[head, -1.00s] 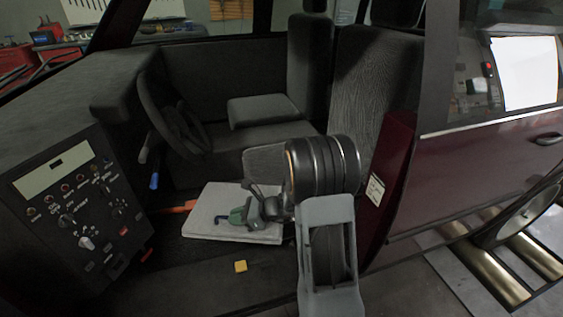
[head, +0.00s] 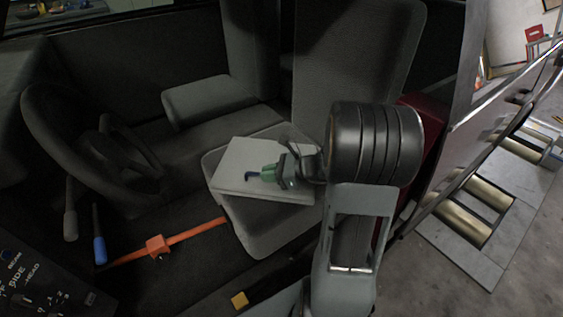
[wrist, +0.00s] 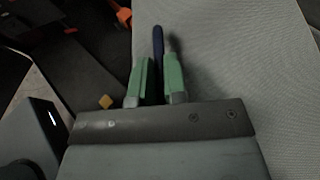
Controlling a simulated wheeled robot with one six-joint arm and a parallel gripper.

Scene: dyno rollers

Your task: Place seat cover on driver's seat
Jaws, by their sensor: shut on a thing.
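The seat cover (head: 238,165) is a flat, pale grey panel with a dark blue tab (head: 255,178) on it. It lies over much of the driver's seat cushion (head: 265,230), whose front part shows below it. I cannot tell whether cover and cushion touch. The dark driver's seat backrest (head: 350,60) rises behind. My gripper (head: 272,174), with green fingers, is shut on the cover's blue tab. In the wrist view my gripper (wrist: 156,75) has the tab (wrist: 158,45) between its fingers, and the pale surface of the cover (wrist: 225,75) fills the right side.
The steering wheel (head: 90,150) and a lever with a blue end (head: 99,245) are at the left. An orange bar (head: 195,233) crosses the floor up to the seat. A yellow block (head: 239,300) lies by the sill. The car door (head: 495,120) is at the right.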

